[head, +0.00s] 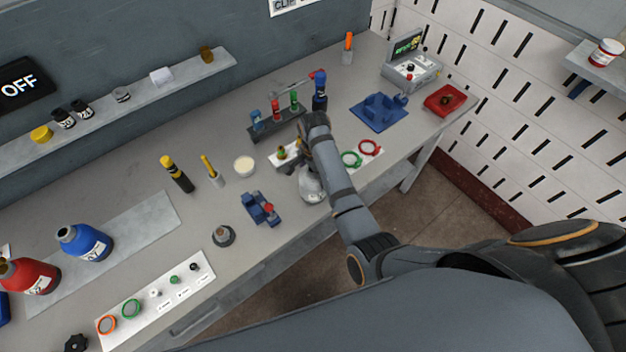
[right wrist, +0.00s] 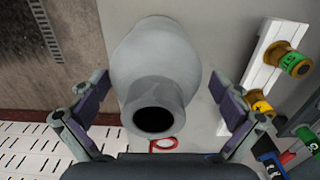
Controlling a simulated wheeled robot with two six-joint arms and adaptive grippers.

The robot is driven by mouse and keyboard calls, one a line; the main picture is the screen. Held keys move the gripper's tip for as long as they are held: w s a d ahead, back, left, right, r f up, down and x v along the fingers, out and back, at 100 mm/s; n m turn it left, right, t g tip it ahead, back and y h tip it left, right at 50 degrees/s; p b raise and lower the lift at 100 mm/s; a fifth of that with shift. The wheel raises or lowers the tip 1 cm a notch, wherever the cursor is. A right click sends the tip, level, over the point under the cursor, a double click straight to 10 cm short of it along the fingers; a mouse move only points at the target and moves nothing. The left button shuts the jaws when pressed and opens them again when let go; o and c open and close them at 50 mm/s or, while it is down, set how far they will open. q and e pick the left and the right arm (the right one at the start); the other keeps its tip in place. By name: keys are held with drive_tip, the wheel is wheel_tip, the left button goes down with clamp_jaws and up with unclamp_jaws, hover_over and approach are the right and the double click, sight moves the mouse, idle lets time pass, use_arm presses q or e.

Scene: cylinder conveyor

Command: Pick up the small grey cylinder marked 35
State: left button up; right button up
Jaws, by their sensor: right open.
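A small grey cylinder (head: 313,188), bottle-like with a narrower neck, stands near the table's front edge. In the right wrist view it appears large (right wrist: 160,65), with its dark round mouth facing the camera. No 35 mark is readable on it. My right gripper (head: 306,173) is at this cylinder. In the right wrist view its open fingers (right wrist: 158,84) lie one on each side of the cylinder, with visible gaps. The arm hides part of the cylinder in the head view. My left gripper is not in view.
Beside the cylinder lies a white strip with green (head: 351,159) and red (head: 370,147) rings. A blue clamp-like block (head: 260,209) stands to its left. A tube rack (head: 276,124) is behind. Blue (head: 85,243) and red (head: 30,277) bottles stand far left.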

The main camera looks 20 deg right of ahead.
drive_tip(key=shift+s+a+r, duration=0.25)
drive_tip(key=shift+s+a, duration=0.05)
drive_tip(key=shift+s, duration=0.1)
drive_tip(key=c, duration=0.4)
drive_tip(key=shift+s, duration=0.1)
drive_tip(key=shift+c, duration=1.2)
drive_tip(key=shift+d, duration=0.1)
drive_tip(key=c, duration=1)
drive_tip(key=shift+c, duration=0.2)
